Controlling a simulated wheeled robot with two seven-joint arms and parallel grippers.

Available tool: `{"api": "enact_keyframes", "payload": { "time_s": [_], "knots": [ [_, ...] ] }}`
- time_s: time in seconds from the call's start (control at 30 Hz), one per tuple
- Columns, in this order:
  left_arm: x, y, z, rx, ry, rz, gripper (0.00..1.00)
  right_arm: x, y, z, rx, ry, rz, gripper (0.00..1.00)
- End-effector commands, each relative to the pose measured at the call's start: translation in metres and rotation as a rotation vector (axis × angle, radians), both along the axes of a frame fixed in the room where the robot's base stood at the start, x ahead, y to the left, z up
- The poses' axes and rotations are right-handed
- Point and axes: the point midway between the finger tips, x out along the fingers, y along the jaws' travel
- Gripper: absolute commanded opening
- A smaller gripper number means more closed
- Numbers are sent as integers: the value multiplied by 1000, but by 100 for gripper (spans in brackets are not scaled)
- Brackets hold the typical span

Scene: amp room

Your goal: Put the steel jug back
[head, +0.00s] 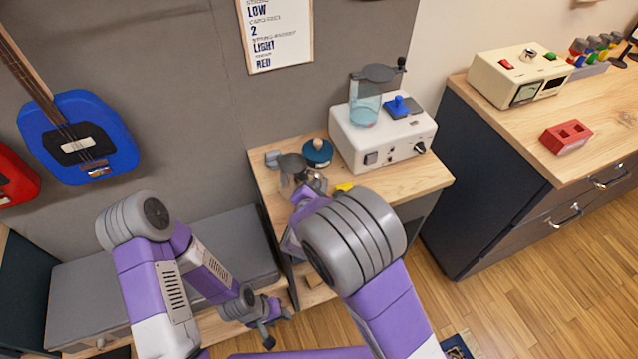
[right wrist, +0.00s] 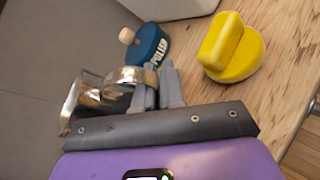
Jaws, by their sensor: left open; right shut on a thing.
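The steel jug (head: 292,167) is shiny metal and is at the back left of the small wooden table (head: 405,184). In the right wrist view the jug (right wrist: 88,103) lies to the left of the fingers, with its handle side at them. My right gripper (head: 309,188) is shut on the jug; its fingers (right wrist: 156,85) also show in the wrist view. Part of the jug is hidden by the gripper, and I cannot tell whether its base touches the table. My left gripper (head: 277,328) is open and empty, low down in front of the grey bench.
A blue polish tin (head: 317,153) stands close behind the jug. A yellow object (right wrist: 232,50) lies right of the fingers. A white machine (head: 380,138) with a clear container fills the table's back right.

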Motion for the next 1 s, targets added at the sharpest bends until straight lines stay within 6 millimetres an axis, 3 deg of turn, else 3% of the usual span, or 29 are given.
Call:
{"api": "enact_keyframes", "payload": {
  "time_s": [0.27,0.3,0.43,0.8,1.0],
  "knots": [
    [0,0,-4,0,0,0,43,0,0,-2,3,-3,0,0],
    [0,0,-3,0,0,0,43,0,0,-2,1,0,1,15],
    [0,0,-3,0,0,0,43,0,0,-1,1,-1,0,34],
    [0,0,3,0,0,0,43,-1,1,4,0,0,1,34],
    [0,0,10,0,0,0,43,-37,12,14,2,1,6,34]
  ]
}}
